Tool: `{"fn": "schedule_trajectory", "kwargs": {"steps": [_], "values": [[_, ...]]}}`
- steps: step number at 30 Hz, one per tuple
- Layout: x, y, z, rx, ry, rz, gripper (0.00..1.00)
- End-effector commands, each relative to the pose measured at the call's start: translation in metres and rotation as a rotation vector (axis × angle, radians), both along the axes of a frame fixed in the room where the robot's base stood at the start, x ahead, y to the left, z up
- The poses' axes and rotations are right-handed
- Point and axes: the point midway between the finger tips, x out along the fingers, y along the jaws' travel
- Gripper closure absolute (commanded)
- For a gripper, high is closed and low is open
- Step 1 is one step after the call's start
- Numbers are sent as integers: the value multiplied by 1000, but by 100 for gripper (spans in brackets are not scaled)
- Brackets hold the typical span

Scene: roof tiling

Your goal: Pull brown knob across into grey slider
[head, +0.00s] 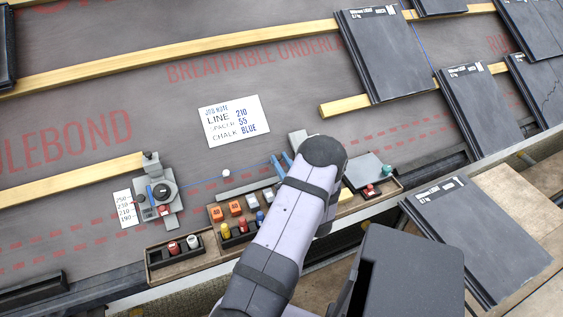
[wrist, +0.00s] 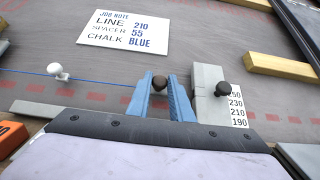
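The brown knob (wrist: 159,83) sits between the two blue fingertips of my gripper (wrist: 160,88), which are closed around its sides. A thin blue line runs from the left past a white bead (wrist: 56,69) towards the knob. The grey slider (wrist: 207,88), with a black knob (wrist: 223,89) on it, stands just right of my right finger, apart from the brown knob. In the head view my gripper (head: 282,164) is over the underlay, partly behind my arm; the brown knob is hidden there.
A printed number strip (wrist: 237,106) lies beside the slider. The line reel (head: 162,191) is at the left in the head view. A wooden tray (head: 165,259) of coloured pieces runs along the near edge. A job note (head: 234,119) and battens (head: 130,66) lie behind.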

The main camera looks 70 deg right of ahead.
Motion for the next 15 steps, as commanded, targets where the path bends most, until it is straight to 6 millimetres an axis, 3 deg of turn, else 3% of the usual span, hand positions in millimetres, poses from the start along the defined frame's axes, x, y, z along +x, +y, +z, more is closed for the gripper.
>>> {"fn": "schedule_trajectory", "kwargs": {"steps": [5, 15], "values": [[-3, -3, -1, -1, 0, -1, 100], [-34, -33, -1, 0, 0, -2, 100]]}}
